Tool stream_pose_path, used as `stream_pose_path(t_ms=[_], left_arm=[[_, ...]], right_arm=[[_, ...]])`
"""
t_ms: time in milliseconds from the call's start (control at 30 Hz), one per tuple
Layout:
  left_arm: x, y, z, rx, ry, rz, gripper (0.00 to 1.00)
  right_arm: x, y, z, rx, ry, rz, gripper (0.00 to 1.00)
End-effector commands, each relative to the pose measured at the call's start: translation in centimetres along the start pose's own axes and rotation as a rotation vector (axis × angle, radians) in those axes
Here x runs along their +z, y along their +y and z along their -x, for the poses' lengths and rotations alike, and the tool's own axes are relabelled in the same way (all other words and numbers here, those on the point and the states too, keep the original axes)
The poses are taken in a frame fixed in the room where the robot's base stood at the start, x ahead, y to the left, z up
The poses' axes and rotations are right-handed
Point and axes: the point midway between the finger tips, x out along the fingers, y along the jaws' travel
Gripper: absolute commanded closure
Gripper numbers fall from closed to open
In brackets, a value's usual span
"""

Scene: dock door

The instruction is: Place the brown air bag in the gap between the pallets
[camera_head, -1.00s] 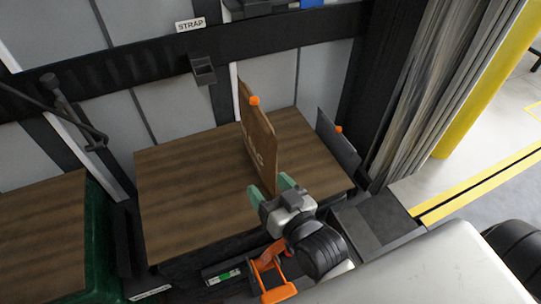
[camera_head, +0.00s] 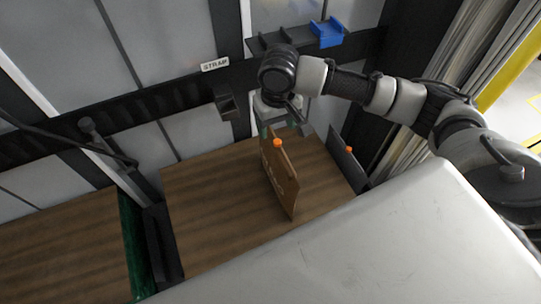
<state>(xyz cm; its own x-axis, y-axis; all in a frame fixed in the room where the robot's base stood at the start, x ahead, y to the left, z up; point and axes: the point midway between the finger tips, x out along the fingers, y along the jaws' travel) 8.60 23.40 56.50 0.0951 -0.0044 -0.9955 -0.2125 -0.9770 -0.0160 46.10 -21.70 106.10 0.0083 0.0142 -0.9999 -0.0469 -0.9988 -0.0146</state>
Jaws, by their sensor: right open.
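The brown air bag (camera_head: 283,182) stands upright, thin and panel-like, on a wood-grain surface (camera_head: 215,195), with an orange knob (camera_head: 278,143) at its upper edge. My right gripper (camera_head: 270,130) is at the bag's far end, pointing down, its green fingertips partly hidden. It is open; I cannot tell whether it touches the bag. A dark gap (camera_head: 163,245) lies left of this surface, beside a green-edged load (camera_head: 132,240) with a wood-grain top. I see no bag in the visible part of the gap. My left gripper is out of view.
A grey panel (camera_head: 346,163) with an orange knob stands to the right of the bag. A dark rail with a STRAP label (camera_head: 215,65) and a small holder (camera_head: 227,103) runs along the wall. A blue item (camera_head: 327,32) sits on a shelf. My white body covers the lower right.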

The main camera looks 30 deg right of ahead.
Motion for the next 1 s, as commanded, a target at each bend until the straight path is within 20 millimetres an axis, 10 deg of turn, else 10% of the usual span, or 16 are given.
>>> stream_pose_path(t_ms=[1000], left_arm=[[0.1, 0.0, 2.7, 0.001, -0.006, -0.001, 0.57]], right_arm=[[0.0, 0.7, -10.5, 0.015, -0.010, -0.010, 0.34]])
